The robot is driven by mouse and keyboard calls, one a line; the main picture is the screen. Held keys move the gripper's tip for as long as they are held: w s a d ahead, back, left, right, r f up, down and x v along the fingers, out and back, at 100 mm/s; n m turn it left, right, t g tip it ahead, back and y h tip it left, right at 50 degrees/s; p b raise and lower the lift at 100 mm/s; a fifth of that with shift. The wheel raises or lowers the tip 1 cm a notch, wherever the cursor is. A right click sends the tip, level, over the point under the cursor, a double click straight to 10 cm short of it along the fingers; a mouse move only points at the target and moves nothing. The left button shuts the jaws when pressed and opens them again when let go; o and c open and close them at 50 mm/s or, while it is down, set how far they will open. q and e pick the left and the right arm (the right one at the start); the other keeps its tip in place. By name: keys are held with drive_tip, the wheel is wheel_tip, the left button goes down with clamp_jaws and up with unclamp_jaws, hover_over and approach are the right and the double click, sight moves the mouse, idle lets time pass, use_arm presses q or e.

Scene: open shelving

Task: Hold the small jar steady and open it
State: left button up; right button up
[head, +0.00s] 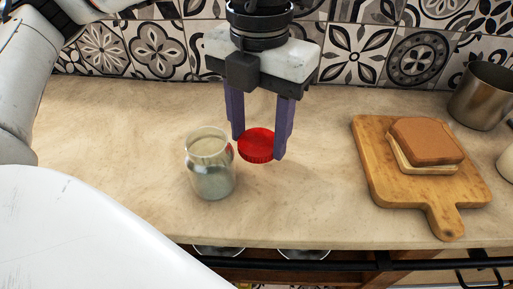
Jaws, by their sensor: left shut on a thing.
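A small glass jar (210,172) stands upright on the counter, left of the middle. No lid is on its mouth. A red ridged lid (256,147) is between the two purple fingers of my left gripper (259,143), which points down and is shut on it. The lid is just right of the jar's mouth and apart from the jar's rim or nearly so; I cannot tell whether they touch. The jar's contents are not clear through the glass. My right gripper does not show.
A wooden cutting board (454,218) with a sandwich (427,143) lies at the right. A metal pot (482,96) stands behind it, and a white item (506,163) is cut off at the right edge. A patterned tile wall (155,45) backs the counter (110,135). The counter between jar and board is clear.

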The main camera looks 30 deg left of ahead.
sight(259, 141)
use_arm(q)
drive_tip(key=shift+f, duration=2.05)
drive_tip(key=shift+f+b, duration=0.15)
drive_tip(key=shift+b, duration=0.2)
drive_tip(key=o, duration=1.2)
drive_tip(key=shift+c, duration=0.2)
drive_tip(key=shift+r+p, duration=0.3)
drive_tip(key=shift+r, duration=0.05)
wheel_tip(259, 141, up, 11)
drive_tip(key=shift+f+p, duration=0.15)
drive_tip(key=shift+p, duration=0.45)
drive_tip(key=shift+r, duration=0.45)
